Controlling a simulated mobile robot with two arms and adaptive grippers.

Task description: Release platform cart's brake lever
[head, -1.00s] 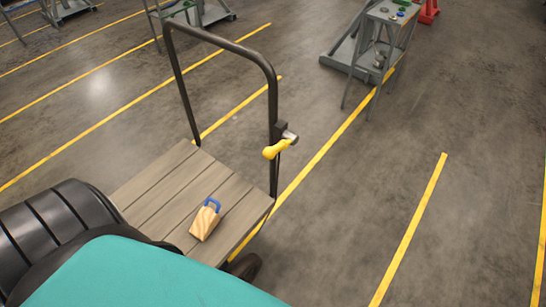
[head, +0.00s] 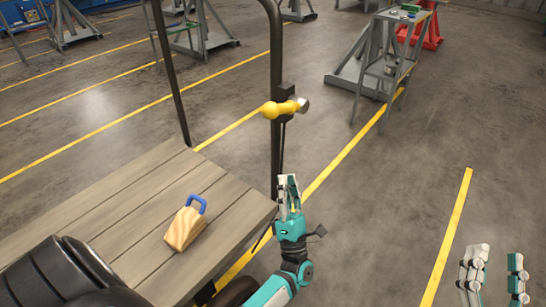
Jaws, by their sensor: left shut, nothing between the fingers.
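The platform cart (head: 110,235) has a wooden deck and a dark upright handle frame. Its brake lever (head: 283,108), with a yellow grip, sits on the frame's right post and points roughly left, level. My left gripper (head: 288,182) is below the lever, near the post's foot and the deck's right corner, shut and empty. It is apart from the lever in the picture. My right gripper (head: 495,265) is at the bottom right over the floor, its two fingers spread apart, with nothing visible between them.
A wooden wedge block (head: 184,227) with a blue handle lies on the cart deck. A grey stand (head: 385,60) with small parts and a red stand (head: 430,32) are at the back right. More grey stands are at the back left. The floor right of the cart is clear.

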